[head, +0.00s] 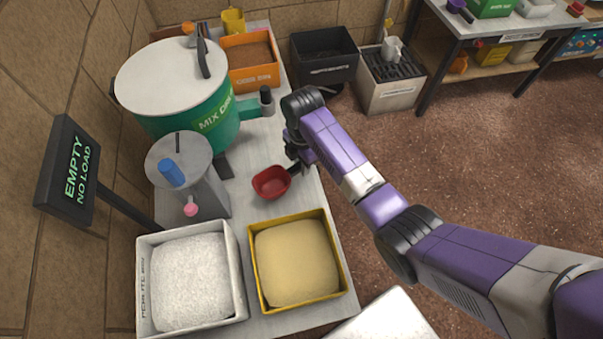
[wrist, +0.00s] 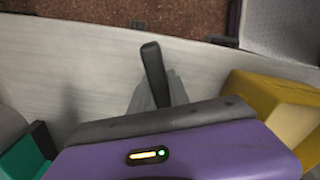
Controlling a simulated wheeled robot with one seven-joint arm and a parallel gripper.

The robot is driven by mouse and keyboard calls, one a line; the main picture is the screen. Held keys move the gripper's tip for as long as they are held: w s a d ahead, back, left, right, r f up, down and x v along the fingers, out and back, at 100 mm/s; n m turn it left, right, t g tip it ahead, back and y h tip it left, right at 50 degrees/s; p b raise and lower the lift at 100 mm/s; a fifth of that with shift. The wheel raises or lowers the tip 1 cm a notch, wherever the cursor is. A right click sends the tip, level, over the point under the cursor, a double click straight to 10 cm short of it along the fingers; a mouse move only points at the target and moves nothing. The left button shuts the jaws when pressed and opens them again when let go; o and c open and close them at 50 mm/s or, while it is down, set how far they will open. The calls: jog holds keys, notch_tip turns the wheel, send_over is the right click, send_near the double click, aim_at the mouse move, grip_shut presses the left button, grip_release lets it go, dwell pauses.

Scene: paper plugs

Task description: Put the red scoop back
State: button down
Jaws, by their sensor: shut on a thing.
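The red scoop (head: 271,182) is over the table between the grey hopper and the yellow bin, with its bowl open upward and looking empty. Its black handle (head: 296,169) runs to my gripper (head: 301,160), which is shut on it. In the wrist view the black handle (wrist: 155,75) sticks out from between the grey fingers (wrist: 160,95), and the red bowl is hidden behind my purple gripper body. I cannot tell whether the scoop touches the table.
A yellow bin (head: 252,270) of tan powder and a white bin (head: 240,285) of white granules stand at the front. A grey hopper (head: 210,185), a green mixing drum (head: 218,115) and an orange bin (head: 233,84) line the table. A sign (head: 75,175) reads "EMPTY NO LOAD".

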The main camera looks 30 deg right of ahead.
aim_at(302, 180)
jog(key=shift+f, duration=2.6)
jog(key=shift+f+b, duration=0.15)
jog(key=shift+b, duration=0.15)
jog(key=c, duration=1.3)
grip_release()
jog(key=shift+o, duration=0.2)
notch_tip(302, 180, up, 12)
jog(key=shift+r+p, duration=0.15)
jog(key=shift+p, duration=0.35)
